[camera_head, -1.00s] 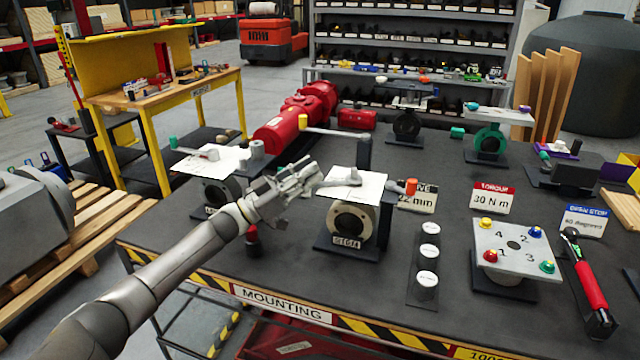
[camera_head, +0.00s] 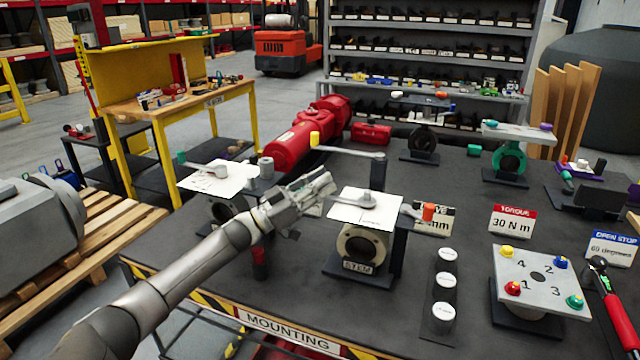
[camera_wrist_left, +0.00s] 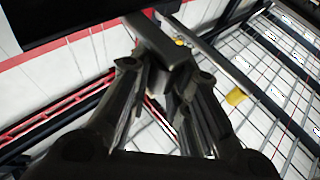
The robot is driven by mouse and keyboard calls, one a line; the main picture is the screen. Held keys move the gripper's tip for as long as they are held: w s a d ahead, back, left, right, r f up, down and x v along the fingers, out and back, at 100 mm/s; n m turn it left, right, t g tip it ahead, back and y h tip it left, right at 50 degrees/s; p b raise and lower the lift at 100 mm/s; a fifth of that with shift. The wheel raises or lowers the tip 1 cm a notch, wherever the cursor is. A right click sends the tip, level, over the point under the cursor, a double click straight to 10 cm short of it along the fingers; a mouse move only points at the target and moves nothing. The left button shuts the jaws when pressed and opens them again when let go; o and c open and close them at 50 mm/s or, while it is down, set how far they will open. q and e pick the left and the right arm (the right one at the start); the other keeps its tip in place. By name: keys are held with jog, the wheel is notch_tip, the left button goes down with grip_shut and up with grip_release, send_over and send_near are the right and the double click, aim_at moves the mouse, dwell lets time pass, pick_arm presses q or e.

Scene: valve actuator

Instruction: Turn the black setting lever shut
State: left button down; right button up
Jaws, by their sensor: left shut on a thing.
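The valve with a white top plate (camera_head: 352,211) and a "STEM" label stands near the bench's front edge in the head view. A lever (camera_head: 351,197) lies over the plate, looking grey in this light, its hub on the right and its outer end at my fingers. My left gripper (camera_head: 328,189) reaches in from the left, shut on that outer end. In the left wrist view the fingers (camera_wrist_left: 168,88) close around a dark bar-like piece (camera_wrist_left: 153,42). The fingers partly hide the grasped end. My right gripper is not in view.
A yellow-ended arm (camera_head: 345,149) on a dark post (camera_head: 378,172) stands behind. Another white-plated valve (camera_head: 218,181) is left of my gripper. White round caps (camera_head: 445,281) and a numbered plate (camera_head: 540,275) lie to the right.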

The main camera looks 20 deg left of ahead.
pick_arm(q)
jog(key=c, duration=1.3)
grip_release()
jog(key=shift+w+f, duration=0.1)
jog(key=shift+c, duration=0.2)
jog(key=shift+s+a+f, duration=0.2)
jog(key=shift+s+a, duration=0.1)
jog(key=shift+s, duration=0.05)
jog(key=s+a, duration=0.8)
jog(key=s, duration=0.1)
jog(key=shift+a, duration=0.1)
jog(key=shift+s+f, duration=0.1)
jog(key=shift+s, duration=0.05)
